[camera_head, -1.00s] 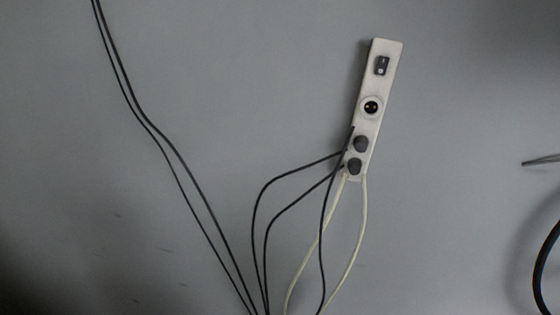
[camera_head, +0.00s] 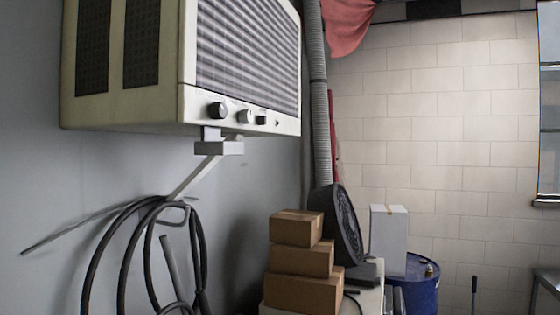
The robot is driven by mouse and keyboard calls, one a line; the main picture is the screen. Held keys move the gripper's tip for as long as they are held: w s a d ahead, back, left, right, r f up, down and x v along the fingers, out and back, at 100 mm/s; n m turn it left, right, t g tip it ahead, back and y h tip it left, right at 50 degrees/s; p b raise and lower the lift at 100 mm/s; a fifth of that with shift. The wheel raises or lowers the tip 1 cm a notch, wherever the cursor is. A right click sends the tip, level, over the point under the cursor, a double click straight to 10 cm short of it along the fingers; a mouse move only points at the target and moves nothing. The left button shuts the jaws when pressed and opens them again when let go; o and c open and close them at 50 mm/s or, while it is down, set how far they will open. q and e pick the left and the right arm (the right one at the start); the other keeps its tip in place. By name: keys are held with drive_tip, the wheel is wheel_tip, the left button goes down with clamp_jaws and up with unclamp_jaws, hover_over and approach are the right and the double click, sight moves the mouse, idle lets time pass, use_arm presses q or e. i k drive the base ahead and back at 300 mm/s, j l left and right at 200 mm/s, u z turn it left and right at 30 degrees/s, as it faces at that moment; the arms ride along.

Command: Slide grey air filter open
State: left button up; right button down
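A cream box-shaped air unit (camera_head: 155,108) is mounted high on the grey wall at the upper left of the head view. Its front carries a grey slatted panel (camera_head: 250,50), which looks like the grey air filter. The panel's top edge is cut off by the frame. Below it is a strip with several knobs (camera_head: 217,110). A bracket (camera_head: 220,147) supports the unit from below. Neither of my grippers is in view.
Black cables (camera_head: 125,230) hang on the wall below the unit. Stacked cardboard boxes (camera_head: 303,260), a dark round fan-like object (camera_head: 343,225), a white box (camera_head: 388,238) and a blue drum (camera_head: 418,280) stand at lower centre. A grey ribbed duct (camera_head: 319,130) runs up the corner.

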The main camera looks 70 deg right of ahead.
sight(211, 144)
drive_tip(key=z, duration=0.85)
